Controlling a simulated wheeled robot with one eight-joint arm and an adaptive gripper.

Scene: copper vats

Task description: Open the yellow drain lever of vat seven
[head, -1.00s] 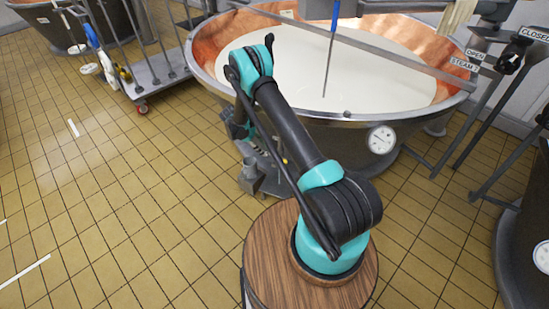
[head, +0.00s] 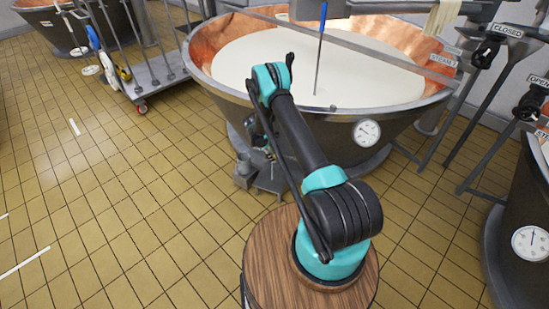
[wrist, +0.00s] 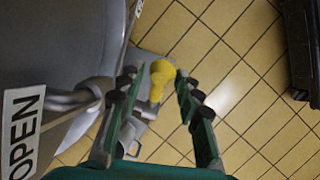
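The copper-lined vat (head: 390,125), full of white liquid, stands in front of me, with its grey drain pipe (head: 243,168) low on the left. In the wrist view the yellow drain lever (wrist: 160,78) shows between the fingers of my gripper (wrist: 158,92). The fingers are open, with a gap on both sides of the lever; I cannot tell how far beyond the tips it lies. An OPEN label (wrist: 22,130) is on the left of that view. In the head view my arm mostly hides the gripper and lever. The vat's number is not readable.
A grey trolley (head: 150,85) stands at the left beyond the vat. Another vat (head: 515,265) with a dial is close on the right. Tiled floor (head: 130,210) is clear on the left. A dark object (wrist: 302,50) is at the right of the wrist view.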

